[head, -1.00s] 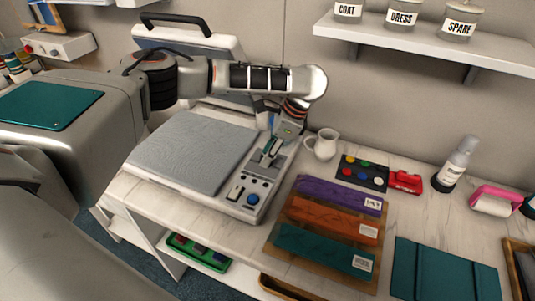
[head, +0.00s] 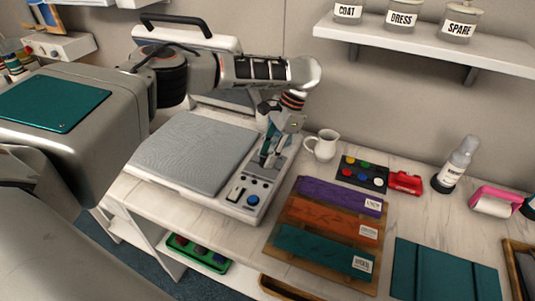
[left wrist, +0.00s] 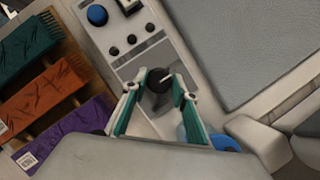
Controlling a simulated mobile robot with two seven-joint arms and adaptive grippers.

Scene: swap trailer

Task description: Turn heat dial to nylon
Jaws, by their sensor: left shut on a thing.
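The press (head: 190,150) has a grey padded board and a light control panel along its right side. My left gripper (head: 268,162) reaches down over the far part of that panel. In the left wrist view its two teal fingers are shut on the black heat dial (left wrist: 158,80), one on each side. A white pointer line on the dial points to the right and slightly up in that view. The fingers hide the dial in the head view. I cannot read any setting labels around it. My right gripper is not in view.
A blue button (head: 252,200), small black knobs and a switch (head: 236,194) lie nearer on the panel. A white jug (head: 322,145) stands close right of the gripper. A rack with purple, orange and teal cloths (head: 325,225) lies right of the press.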

